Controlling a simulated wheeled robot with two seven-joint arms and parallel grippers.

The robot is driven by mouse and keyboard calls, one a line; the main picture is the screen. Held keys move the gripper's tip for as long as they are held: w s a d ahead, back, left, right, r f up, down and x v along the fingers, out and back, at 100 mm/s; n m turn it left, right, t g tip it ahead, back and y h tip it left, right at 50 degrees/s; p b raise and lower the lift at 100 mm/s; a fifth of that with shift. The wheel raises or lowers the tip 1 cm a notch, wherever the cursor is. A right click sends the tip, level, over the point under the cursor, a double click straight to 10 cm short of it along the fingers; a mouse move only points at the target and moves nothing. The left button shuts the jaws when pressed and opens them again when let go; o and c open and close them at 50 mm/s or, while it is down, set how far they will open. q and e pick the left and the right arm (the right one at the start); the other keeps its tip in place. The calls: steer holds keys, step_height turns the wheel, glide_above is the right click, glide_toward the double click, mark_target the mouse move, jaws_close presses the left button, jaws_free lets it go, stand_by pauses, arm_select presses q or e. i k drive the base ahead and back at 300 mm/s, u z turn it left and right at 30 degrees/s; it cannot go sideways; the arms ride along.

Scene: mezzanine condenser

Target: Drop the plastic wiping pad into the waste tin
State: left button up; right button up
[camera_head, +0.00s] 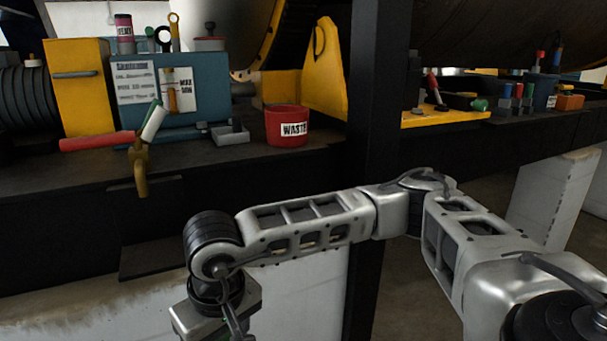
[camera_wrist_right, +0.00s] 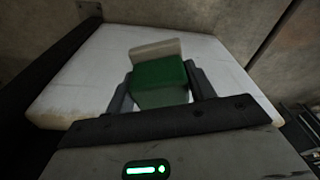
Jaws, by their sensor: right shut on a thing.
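The wiping pad (camera_wrist_right: 160,74), a green block with a pale strip along its far edge, is in the right wrist view. My right gripper (camera_wrist_right: 161,88) is shut on it, one finger on each side. In the head view my right arm reaches in from the right and bends down at the lower left; its fingers and the pad are not visible there. The waste tin (camera_head: 287,128), red with a "WASTE" label, stands upright on the dark bench, above and to the right of my right wrist in the picture. My left gripper is not in view.
A shallow grey tray (camera_head: 230,134) sits left of the tin. A blue box (camera_head: 196,88), a yellow block (camera_head: 80,85) and a red cylinder (camera_head: 97,141) are further left. A dark post (camera_head: 372,110) rises right of the tin. A white block (camera_wrist_right: 85,70) lies below the pad.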

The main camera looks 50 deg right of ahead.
mark_target(282, 140)
steer(key=i, duration=0.35)
steer(key=z, duration=1)
steer(key=i, duration=0.6)
steer(key=z, duration=0.1)
steer(key=k, duration=0.3)
steer(key=u, duration=0.2)
